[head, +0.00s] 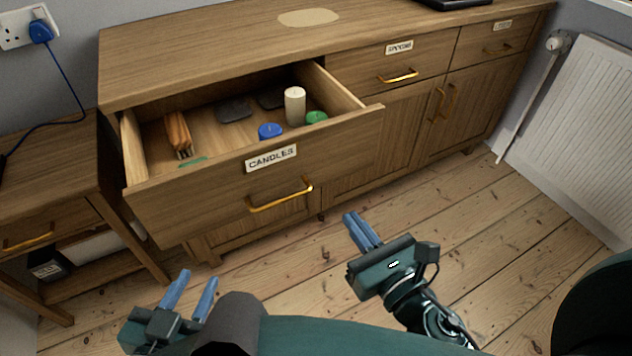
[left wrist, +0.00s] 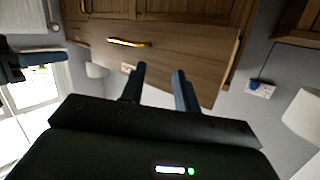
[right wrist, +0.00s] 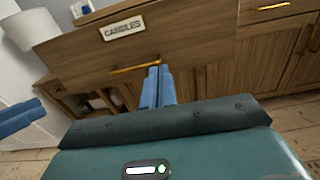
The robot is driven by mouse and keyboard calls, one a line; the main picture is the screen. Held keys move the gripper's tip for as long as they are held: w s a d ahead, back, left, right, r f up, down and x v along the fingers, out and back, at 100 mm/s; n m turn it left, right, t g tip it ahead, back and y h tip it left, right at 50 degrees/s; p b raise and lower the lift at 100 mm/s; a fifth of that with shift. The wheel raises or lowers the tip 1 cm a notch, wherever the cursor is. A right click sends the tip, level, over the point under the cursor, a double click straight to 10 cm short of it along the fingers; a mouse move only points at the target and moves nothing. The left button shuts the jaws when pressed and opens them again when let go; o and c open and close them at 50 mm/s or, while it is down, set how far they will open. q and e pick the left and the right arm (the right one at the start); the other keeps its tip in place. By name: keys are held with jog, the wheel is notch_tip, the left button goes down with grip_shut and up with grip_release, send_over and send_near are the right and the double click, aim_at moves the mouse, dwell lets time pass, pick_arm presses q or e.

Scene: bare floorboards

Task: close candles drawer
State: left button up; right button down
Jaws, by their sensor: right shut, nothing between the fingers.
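The candles drawer (head: 224,187) is pulled out of the wooden sideboard, with a white CANDLES label (head: 271,158) and a brass handle (head: 281,195) on its front. Inside are a white candle (head: 295,106), a blue candle (head: 270,131), a green candle (head: 317,117) and a brown bundle (head: 178,134). My right gripper (head: 362,231) is shut and empty, below and right of the handle in the head view. In the right wrist view its fingers (right wrist: 157,86) point toward the drawer handle (right wrist: 134,69). My left gripper (head: 192,289) is open and empty, in front of the drawer's left part.
The sideboard's other drawers, one with a brass handle (head: 398,76), are shut. A side table (head: 60,170) stands close on the left. A white radiator (head: 573,130) is on the right. Floorboards (head: 440,215) are clear between the sideboard and me.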

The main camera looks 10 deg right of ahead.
aim_at(308, 161)
jog(key=p+x, duration=0.1)
jog(key=x, duration=1.1)
jog(key=shift+w+a+p, duration=0.1)
jog(key=shift+w+p, duration=0.3)
pick_arm(q)
jog(key=shift+s+a+g+y, duration=0.15)
jog(key=shift+s+g+y, duration=0.2)
jog(key=shift+g, duration=0.35)
pick_arm(e)
jog(key=shift+w+a, duration=0.15)
jog(key=shift+w, duration=0.45)
